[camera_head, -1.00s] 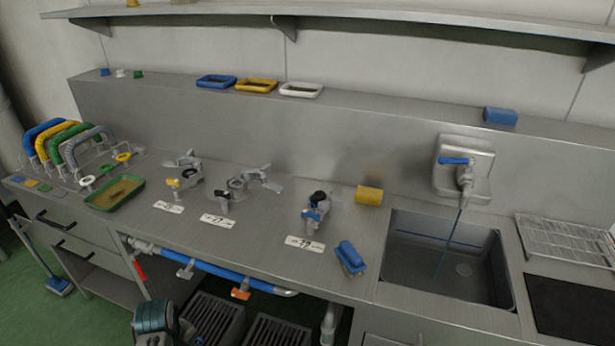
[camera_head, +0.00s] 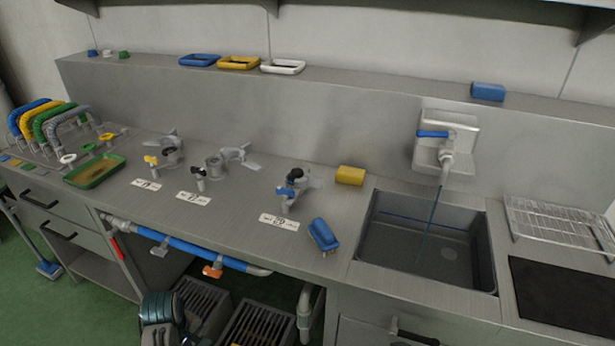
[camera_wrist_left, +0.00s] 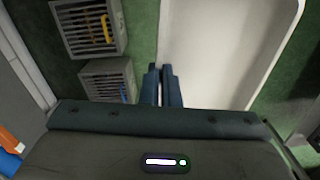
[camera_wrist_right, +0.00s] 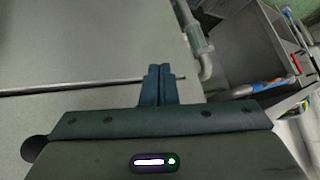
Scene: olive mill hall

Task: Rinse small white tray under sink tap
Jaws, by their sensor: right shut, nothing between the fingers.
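A pale white tray (camera_wrist_left: 225,50) with a raised rim and rounded corners fills the upper right of the left wrist view. My left gripper (camera_wrist_left: 161,70) is closed on its left edge, one finger on each side. It hangs low before the counter; the tray is out of the head view. My right gripper (camera_wrist_right: 160,68) is shut and empty, near the cabinet front. The sink (camera_head: 385,250) is at the right of the counter. The wall tap (camera_head: 448,145) has a blue lever, and a thin stream runs from it into the sink.
Blue, yellow and white-rimmed trays (camera_head: 283,67) stand on the back ledge. A blue brush (camera_head: 323,235) and yellow sponge (camera_head: 350,175) lie left of the sink. A wire rack (camera_head: 555,225) and dark mat (camera_head: 565,290) are to its right. Blue pipe (camera_head: 205,255) runs below the counter.

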